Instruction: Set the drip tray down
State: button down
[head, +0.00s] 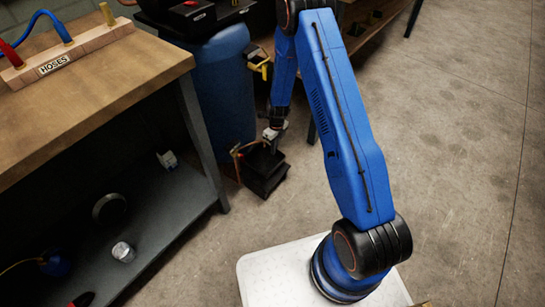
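A black, box-shaped thing (264,172), which looks like the drip tray, is just below the end of my arm, beside the foot of the blue barrel. My gripper (270,136) is at its upper edge and appears to touch it. The fingers are small and dark against the black, so I cannot tell whether they are closed on it. I also cannot tell whether the tray's underside rests on the floor or hangs just above it.
A blue barrel (222,88) stands behind the tray. A wooden workbench (85,85) with a hose rack (68,52) is at left; its lower shelf (150,215) holds a can (123,252) and other items. Open concrete floor (455,130) lies to the right.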

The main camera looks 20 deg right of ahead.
jog(key=shift+f, duration=2.8)
jog(key=shift+f, duration=0.15)
jog(key=c, duration=2)
grip_release()
jog(key=r, duration=0.8)
jog(key=d+r, duration=0.1)
jog(key=r, duration=0.3)
jog(key=shift+w+r, duration=0.15)
jog(key=shift+w, duration=0.2)
jog(key=shift+s, duration=0.1)
